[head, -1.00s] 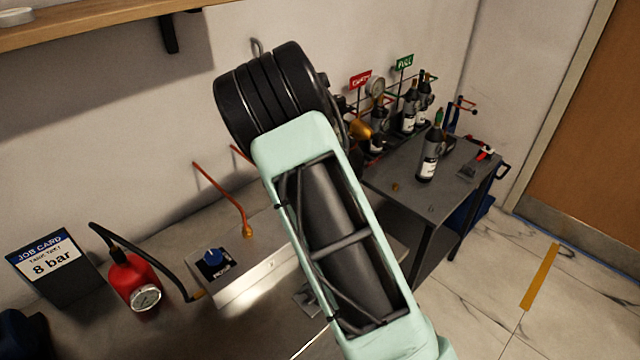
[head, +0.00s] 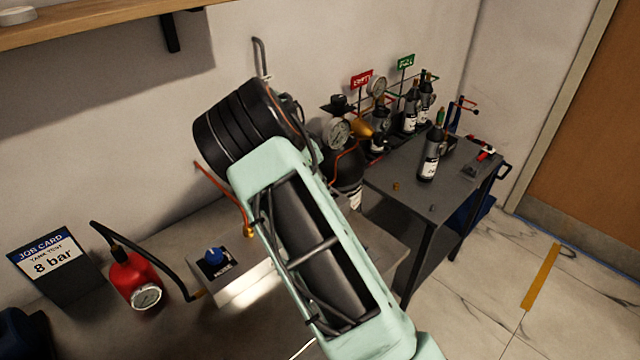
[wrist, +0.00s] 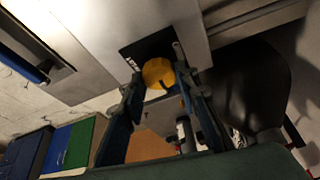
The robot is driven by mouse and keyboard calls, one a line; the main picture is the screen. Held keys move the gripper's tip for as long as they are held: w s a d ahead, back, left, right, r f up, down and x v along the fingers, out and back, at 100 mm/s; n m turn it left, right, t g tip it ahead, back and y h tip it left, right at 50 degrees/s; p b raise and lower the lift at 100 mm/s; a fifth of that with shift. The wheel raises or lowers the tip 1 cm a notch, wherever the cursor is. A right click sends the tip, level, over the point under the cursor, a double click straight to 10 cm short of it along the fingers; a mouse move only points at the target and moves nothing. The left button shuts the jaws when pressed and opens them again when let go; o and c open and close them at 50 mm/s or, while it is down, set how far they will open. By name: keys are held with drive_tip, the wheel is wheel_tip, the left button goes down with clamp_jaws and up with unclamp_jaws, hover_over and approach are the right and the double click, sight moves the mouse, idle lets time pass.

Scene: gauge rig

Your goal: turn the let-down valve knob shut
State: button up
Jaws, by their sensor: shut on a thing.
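A round yellow knob (wrist: 158,73) sits on a dark plate on a pale metal panel (wrist: 95,28) in the wrist view. I take it for the let-down valve knob, but no label on it is readable. My gripper (wrist: 160,80) is shut on it, one finger at each side. In the head view my arm hides the gripper and this knob. A blue knob (head: 214,257) shows on the metal box (head: 250,284) left of my arm, apart from the gripper.
A red bottle with a gauge (head: 133,280) and an "8 bar" job card (head: 52,264) stand at the left. Right of my arm are a dial gauge (head: 336,131) and a dark side table (head: 396,172) with bottles.

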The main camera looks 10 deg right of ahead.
drive_tip(key=o, duration=1.1)
drive_tip(key=shift+o, duration=0.2)
drive_tip(key=v, duration=1.2)
